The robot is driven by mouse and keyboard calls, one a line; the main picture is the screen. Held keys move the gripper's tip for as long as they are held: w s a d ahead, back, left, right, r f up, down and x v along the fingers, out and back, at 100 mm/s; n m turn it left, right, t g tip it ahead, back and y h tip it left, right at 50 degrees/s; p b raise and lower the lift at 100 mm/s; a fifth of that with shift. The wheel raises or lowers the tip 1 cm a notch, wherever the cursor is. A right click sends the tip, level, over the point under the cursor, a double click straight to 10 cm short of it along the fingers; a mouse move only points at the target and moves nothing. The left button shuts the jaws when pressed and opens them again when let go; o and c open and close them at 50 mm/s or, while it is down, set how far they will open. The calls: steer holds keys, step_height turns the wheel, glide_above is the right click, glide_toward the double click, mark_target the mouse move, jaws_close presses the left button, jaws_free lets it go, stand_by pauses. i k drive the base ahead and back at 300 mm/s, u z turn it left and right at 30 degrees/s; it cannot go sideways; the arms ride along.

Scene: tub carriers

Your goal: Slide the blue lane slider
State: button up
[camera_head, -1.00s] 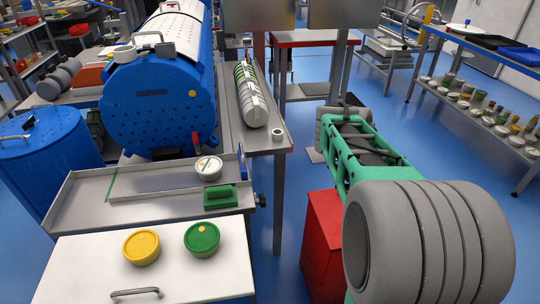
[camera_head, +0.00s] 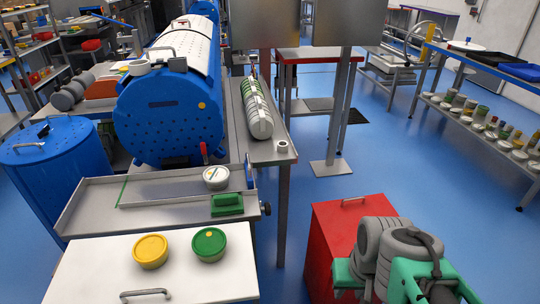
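A shallow grey metal tray (camera_head: 85,207) stands at centre left in the head view, with a raised divider along it. A narrow blue upright piece (camera_head: 249,171) is at the tray's right end; I cannot tell for sure if it is the blue lane slider. A green block with a handle (camera_head: 227,204) sits at the tray's near right. A white-lidded round tub (camera_head: 216,177) sits behind the green block. My grey and green arm is folded at the lower right, well apart from the tray. My gripper's fingers cannot be made out.
A white board (camera_head: 195,272) in front of the tray bears a yellow-lidded tub (camera_head: 150,251) and a green-lidded tub (camera_head: 209,244). A blue perforated drum (camera_head: 165,120) stands behind the tray. A red cabinet (camera_head: 345,225) stands beside my arm. Blue floor is open at right.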

mark_target(249, 174)
steer(key=u, duration=0.05)
steer(key=k, duration=0.35)
steer(key=u, duration=1.55)
steer(key=i, duration=0.5)
